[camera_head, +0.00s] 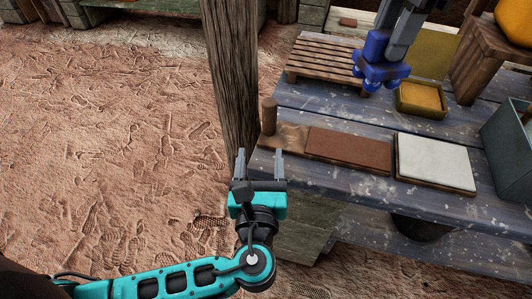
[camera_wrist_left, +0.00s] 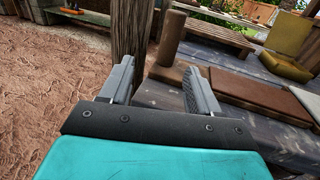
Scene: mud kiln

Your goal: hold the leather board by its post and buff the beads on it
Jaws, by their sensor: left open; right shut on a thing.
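The leather board (camera_head: 349,149) lies on the blue-grey table, a brown leather pad on a wooden base. Its round post (camera_head: 269,117) stands upright at the left end. In the left wrist view the post (camera_wrist_left: 171,38) rises just beyond my fingers, toward the right one. My left gripper (camera_head: 260,163) is open and empty, its fingers pointing at the post, not around it. My right gripper (camera_head: 396,35), at the top, is shut on a dark blue piece with round blue beads (camera_head: 372,84) on its underside. It hangs above the table behind the leather, apart from it.
A white pad (camera_head: 435,162) lies right of the leather. A yellow-filled tray (camera_head: 422,98) and a slatted wooden rack (camera_head: 322,57) are behind. A grey bin (camera_head: 510,143) stands at the right. A thick wooden pillar (camera_head: 232,80) rises close left of the post.

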